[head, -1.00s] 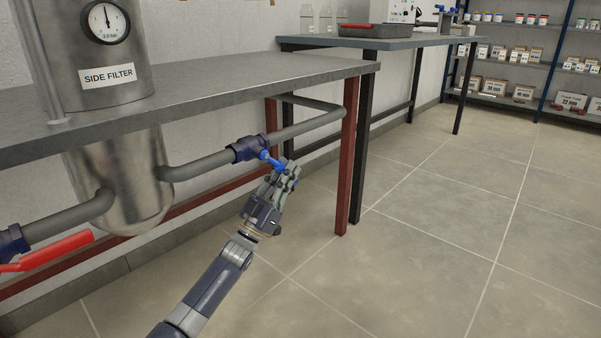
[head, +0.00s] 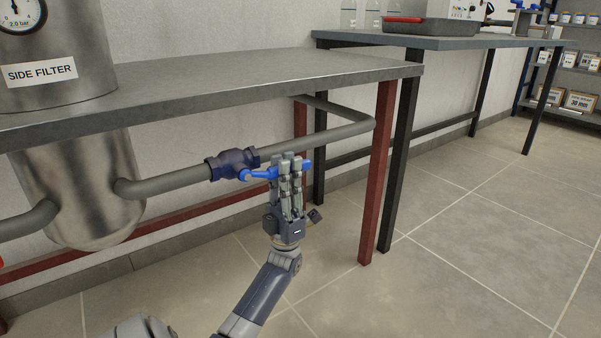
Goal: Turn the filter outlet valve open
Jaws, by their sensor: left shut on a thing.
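The steel side filter (head: 80,190) hangs through the bench at the left, with a grey pipe leaving it to the right. The outlet valve's dark blue body (head: 228,166) sits on that pipe below the bench top. Its bright blue lever (head: 261,175) points right, roughly along the pipe. My left gripper (head: 288,162) comes up from below and is shut on the lever. Its fingers cover the lever's middle, and the lever's end shows just right of them. My right gripper is out of view.
The steel bench top (head: 250,80) is above my left gripper. A dark red bench leg (head: 377,175) stands to its right. A second table (head: 450,43) with a grey tray (head: 430,25) is behind. The tiled floor (head: 480,260) at right is clear.

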